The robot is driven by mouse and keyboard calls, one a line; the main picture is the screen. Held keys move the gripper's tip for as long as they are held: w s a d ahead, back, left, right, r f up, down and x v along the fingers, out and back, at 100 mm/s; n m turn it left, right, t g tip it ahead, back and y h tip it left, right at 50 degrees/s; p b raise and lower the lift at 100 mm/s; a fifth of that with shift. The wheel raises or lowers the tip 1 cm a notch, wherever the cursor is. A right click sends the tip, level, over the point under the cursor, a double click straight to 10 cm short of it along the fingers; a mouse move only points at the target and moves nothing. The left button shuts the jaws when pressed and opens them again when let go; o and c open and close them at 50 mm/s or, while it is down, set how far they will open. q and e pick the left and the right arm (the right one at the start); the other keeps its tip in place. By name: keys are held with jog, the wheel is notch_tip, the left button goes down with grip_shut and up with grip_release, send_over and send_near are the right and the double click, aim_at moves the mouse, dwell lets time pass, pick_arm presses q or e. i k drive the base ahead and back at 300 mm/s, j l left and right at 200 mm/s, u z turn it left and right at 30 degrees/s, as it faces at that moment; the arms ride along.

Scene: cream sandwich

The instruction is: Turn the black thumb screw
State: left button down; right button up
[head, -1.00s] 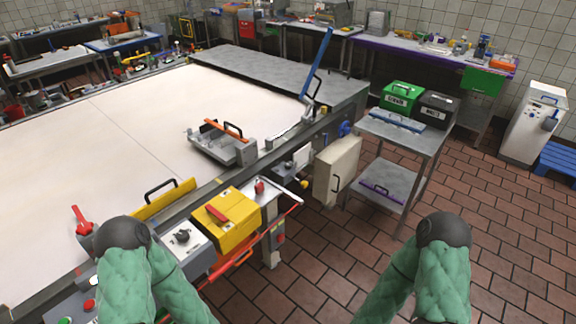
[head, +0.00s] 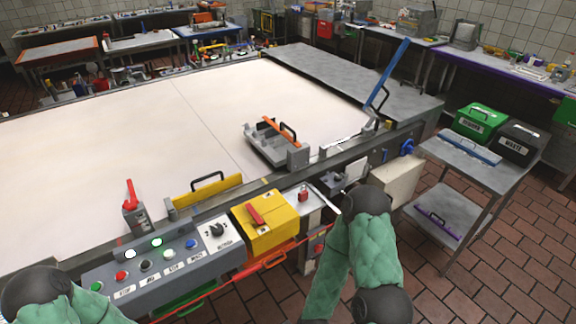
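I cannot pick out the black thumb screw for certain in the head view. A black knob (head: 217,230) sits on a white panel at the right end of the grey control box (head: 165,270). A small dark part (head: 334,179) shows on the table's front side, too small to identify. My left arm shows only at the bottom left corner, and my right arm stands in front of the table's right front side. Neither gripper is in the picture.
A yellow box (head: 265,238) with a red handle stands beside the control box. The large pale table (head: 130,160) bears a grey fixture (head: 262,150) and a blue lever (head: 388,75). A steel cart (head: 470,170) stands at right. Brick floor (head: 520,230) is clear at lower right.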

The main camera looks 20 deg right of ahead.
aim_at(337, 178)
jog(key=i+l+u, duration=0.15)
jog(key=l+u, duration=0.3)
jog(key=l, duration=0.75)
jog(key=l+u, duration=0.45)
jog(key=l, duration=0.75)
